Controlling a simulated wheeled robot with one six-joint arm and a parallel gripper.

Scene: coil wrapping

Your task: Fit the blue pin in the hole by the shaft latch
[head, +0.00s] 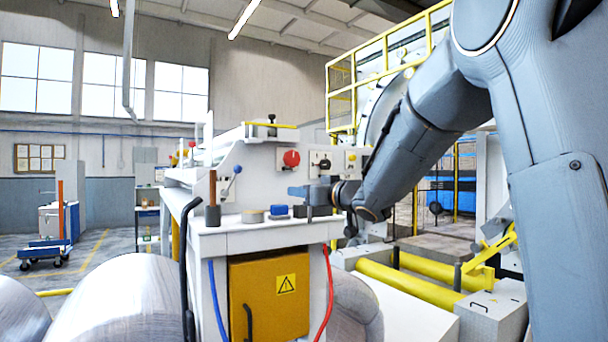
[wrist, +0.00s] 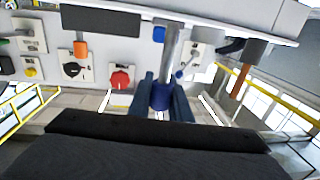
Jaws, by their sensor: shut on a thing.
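My gripper (head: 298,191) reaches in from the right over the white machine's work top. In the wrist view, its two dark fingers (wrist: 163,98) are shut on the blue pin (wrist: 161,97). A grey metal rod in line with the pin extends upward in that view. Nearby control plates carry a red knob (head: 291,158), a black handle (head: 321,163) and a blue-ball lever (head: 237,170); I cannot tell which is the shaft latch. The hole cannot be made out.
On the work top (head: 265,235) stand a dark cup (head: 212,215) with a brown stick, a tan roll (head: 253,216) and a blue block (head: 278,210). A yellow cabinet door (head: 268,296) is below. Large metal coils (head: 120,300) lie at lower left.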

